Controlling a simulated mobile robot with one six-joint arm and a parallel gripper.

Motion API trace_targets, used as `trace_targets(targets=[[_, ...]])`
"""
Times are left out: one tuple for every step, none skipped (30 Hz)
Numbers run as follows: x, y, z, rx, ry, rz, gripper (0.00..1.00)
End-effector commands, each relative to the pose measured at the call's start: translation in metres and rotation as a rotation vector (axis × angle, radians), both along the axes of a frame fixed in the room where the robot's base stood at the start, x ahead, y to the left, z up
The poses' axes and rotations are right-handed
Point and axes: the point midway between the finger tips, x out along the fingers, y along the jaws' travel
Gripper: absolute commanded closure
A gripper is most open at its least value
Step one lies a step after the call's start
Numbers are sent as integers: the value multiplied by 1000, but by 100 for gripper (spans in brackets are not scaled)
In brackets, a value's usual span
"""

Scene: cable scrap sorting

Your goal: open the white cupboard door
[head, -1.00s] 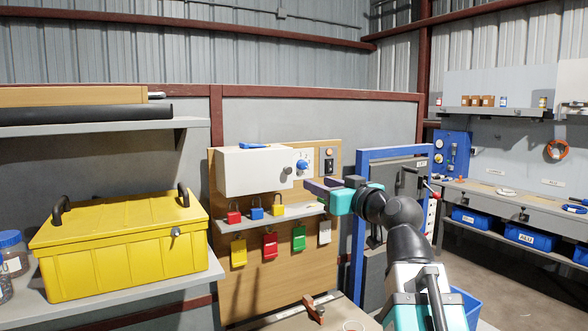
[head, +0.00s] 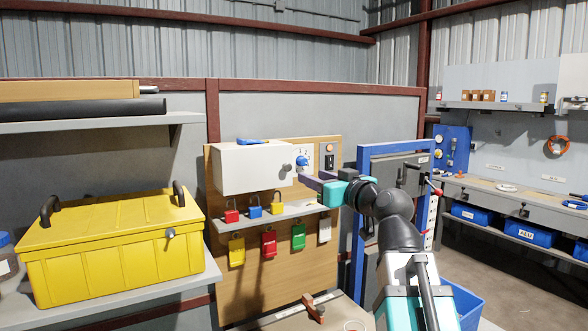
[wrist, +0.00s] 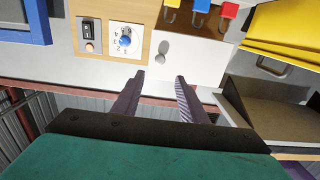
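The white cupboard (head: 240,170) is a small box on the wooden board, and its door looks shut. A round grey knob (head: 286,167) sits on its front near the right end. In the wrist view, which looks inverted, the knob (wrist: 161,50) lies beyond the fingertips, roughly in line with the gap between them. My gripper (head: 306,178) is just right of and slightly below the knob in the head view. In the wrist view my gripper (wrist: 159,77) is open, with two purple fingers apart and nothing between them. Contact with the knob does not show.
A panel with a blue rotary switch (head: 302,161) is right of the cupboard. Red, blue and yellow padlocks (head: 277,207) stand on a shelf below it. A blue tool (head: 250,142) lies on top. A yellow box (head: 110,240) is at left, a blue frame (head: 362,220) at right.

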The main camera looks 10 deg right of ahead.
Motion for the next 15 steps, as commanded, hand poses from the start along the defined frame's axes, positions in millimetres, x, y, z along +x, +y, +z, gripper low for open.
trace_targets(targets=[[6, 1, 1, 1, 1, 1, 61], [10, 2, 1, 1, 1, 0, 61], [14, 4, 2, 0, 0, 1, 61], [18, 6, 2, 0, 0, 1, 61], [21, 7, 2, 0, 0, 1, 61], [26, 8, 2, 0, 1, 2, 61], [30, 9, 2, 1, 1, 1, 61], [34, 10, 2, 1, 0, 1, 61], [40, 12, 2, 1, 1, 1, 61], [43, 14, 2, 0, 1, 1, 61], [47, 15, 2, 0, 1, 1, 61], [52, 16, 2, 0, 0, 1, 61], [56, 17, 2, 0, 0, 0, 61], [59, 18, 2, 0, 0, 0, 61], [64, 20, 2, 0, 1, 0, 61]])
